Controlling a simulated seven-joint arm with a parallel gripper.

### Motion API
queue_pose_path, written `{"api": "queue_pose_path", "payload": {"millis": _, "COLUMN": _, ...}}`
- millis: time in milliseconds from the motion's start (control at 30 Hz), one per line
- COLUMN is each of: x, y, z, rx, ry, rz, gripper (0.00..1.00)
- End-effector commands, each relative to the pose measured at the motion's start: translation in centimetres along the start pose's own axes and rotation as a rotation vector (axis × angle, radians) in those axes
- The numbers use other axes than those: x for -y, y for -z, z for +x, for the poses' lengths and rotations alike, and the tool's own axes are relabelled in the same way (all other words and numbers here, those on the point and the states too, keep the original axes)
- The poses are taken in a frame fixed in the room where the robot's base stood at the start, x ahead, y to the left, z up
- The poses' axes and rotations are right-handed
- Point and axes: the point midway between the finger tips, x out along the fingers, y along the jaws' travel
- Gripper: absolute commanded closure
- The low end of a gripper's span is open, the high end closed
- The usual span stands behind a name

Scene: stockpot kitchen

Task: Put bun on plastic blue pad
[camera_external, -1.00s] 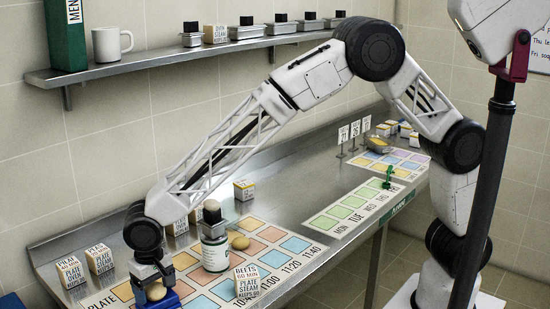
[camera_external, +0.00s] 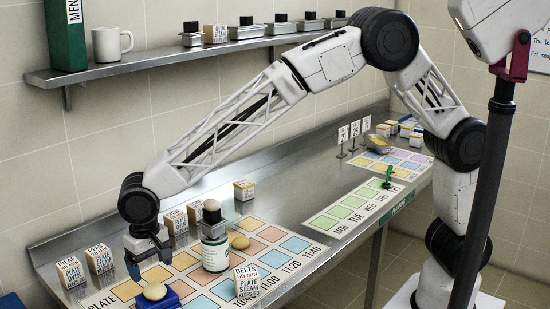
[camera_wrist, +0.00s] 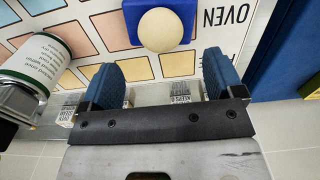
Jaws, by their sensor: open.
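A round tan bun (camera_external: 154,291) rests on the blue pad (camera_external: 171,299) at the front left of the counter. In the wrist view the bun (camera_wrist: 160,29) sits on the blue pad (camera_wrist: 187,38), ahead of the fingers. My gripper (camera_external: 148,262) is above and behind the bun, apart from it. In the wrist view my gripper (camera_wrist: 164,82) has its two blue fingers spread wide with nothing between them.
The labelled jar (camera_external: 215,248) stands right of my gripper. Small boxes stand around: a Beets box (camera_external: 247,284) in front, a Pilaf box (camera_external: 72,272) and others behind. A shelf (camera_external: 150,58) runs along the wall. The middle of the counter (camera_external: 290,185) is clear.

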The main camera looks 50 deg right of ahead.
Motion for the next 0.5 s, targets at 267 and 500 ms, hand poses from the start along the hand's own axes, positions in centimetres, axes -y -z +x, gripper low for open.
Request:
{"api": "queue_pose_path", "payload": {"millis": 267, "x": 0.0, "y": 0.0, "z": -3.9, "rx": -0.001, "ry": 0.001, "rz": 0.0, "gripper": 0.13}}
{"api": "queue_pose_path", "payload": {"millis": 500, "x": 0.0, "y": 0.0, "z": -5.2, "rx": 0.001, "ry": -0.001, "rz": 0.0, "gripper": 0.13}}
